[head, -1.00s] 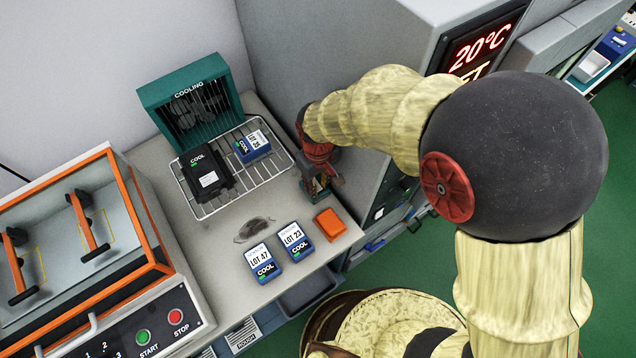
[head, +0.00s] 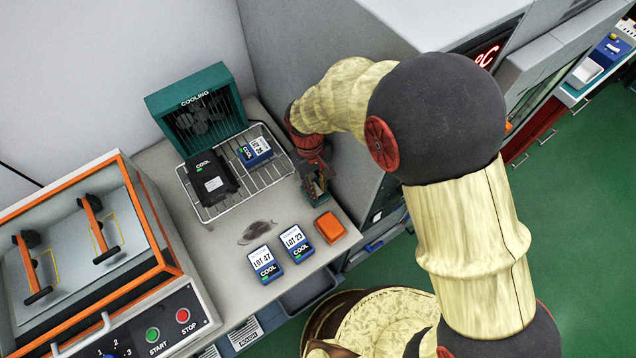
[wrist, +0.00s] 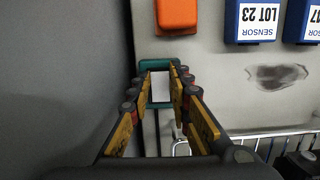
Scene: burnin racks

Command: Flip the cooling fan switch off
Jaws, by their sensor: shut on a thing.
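The cooling fan (head: 228,86) is a teal box marked COOLING, with a dark grille, at the back of the bench. A small teal switch box (wrist: 143,66) with a pale middle sits between my fingertips in the wrist view. It stands on the grey bench near its right side. My gripper (wrist: 160,75) points down, with its fingers on either side of the pale middle, shut on this piece. In the head view my gripper (head: 316,190) is right of the wire rack and largely hides the switch. I cannot tell which way the switch is set.
A wire rack (head: 216,209) before the fan holds a black unit (head: 211,180) and a blue sensor (head: 256,152). Two blue sensors (head: 265,263) (head: 296,243) and an orange block (head: 329,227) lie in front. A grey cabinet wall (wrist: 60,80) rises close beside my gripper.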

